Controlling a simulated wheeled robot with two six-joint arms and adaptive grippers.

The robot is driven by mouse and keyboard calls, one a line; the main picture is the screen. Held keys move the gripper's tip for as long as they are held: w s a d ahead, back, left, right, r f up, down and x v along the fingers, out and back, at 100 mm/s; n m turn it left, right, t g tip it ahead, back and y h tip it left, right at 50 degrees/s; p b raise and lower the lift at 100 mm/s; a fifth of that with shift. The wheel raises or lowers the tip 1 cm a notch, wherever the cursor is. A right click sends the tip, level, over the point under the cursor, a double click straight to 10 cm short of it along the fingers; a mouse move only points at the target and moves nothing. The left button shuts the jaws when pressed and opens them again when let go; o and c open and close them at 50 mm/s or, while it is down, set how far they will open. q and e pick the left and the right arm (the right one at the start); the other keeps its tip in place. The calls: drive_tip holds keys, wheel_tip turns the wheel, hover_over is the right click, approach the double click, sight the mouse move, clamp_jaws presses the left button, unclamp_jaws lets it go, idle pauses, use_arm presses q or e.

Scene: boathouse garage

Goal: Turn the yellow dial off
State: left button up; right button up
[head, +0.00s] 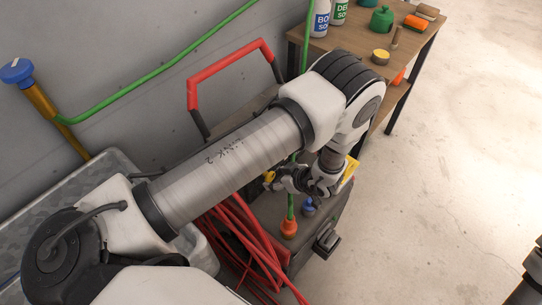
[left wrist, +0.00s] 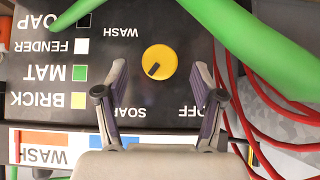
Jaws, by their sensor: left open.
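The yellow dial (left wrist: 159,61) is on a black panel (left wrist: 60,112) in the left wrist view. Its dark pointer mark slants down and left, toward the SOAP label. OFF is printed at lower right and WASH at upper left; the lettering appears upside down. My left gripper (left wrist: 160,75) is open, with one finger on each side of the dial in the picture and gaps between. Contact with the panel cannot be told. In the head view my left gripper (head: 308,180) is over the machine, and I cannot make out the dial there. My right gripper is out of view.
A green hose (left wrist: 250,45) crosses the panel's upper right, with red hose (left wrist: 285,110) beside it. In the head view, red hose (head: 250,240) lies by the machine and a wooden table (head: 345,38) with bottles stands behind.

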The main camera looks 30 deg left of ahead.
use_arm(q)
drive_tip(key=x, duration=0.3)
drive_tip(key=shift+a, duration=0.25)
drive_tip(key=shift+d, duration=0.1)
drive_tip(key=c, duration=1.1)
drive_tip(key=shift+c, duration=0.2)
drive_tip(key=shift+t, duration=0.3)
drive_tip(key=shift+s+f+n+t+y+b, duration=0.15)
drive_tip(key=shift+n+t+b, duration=0.6)
drive_tip(key=shift+n+t, duration=0.75)
drive_tip(key=shift+s+f+n+t+y+b, duration=0.1)
drive_tip(key=shift+n+t+b, duration=0.7)
drive_tip(key=shift+t, duration=1.3)
drive_tip(key=shift+s+f+n+t+y+b, duration=0.15)
drive_tip(key=shift+n+t+b, duration=0.5)
drive_tip(key=shift+n+t, duration=0.9)
drive_tip(key=shift+r+t, duration=0.1)
drive_tip(key=shift+t, duration=0.25)
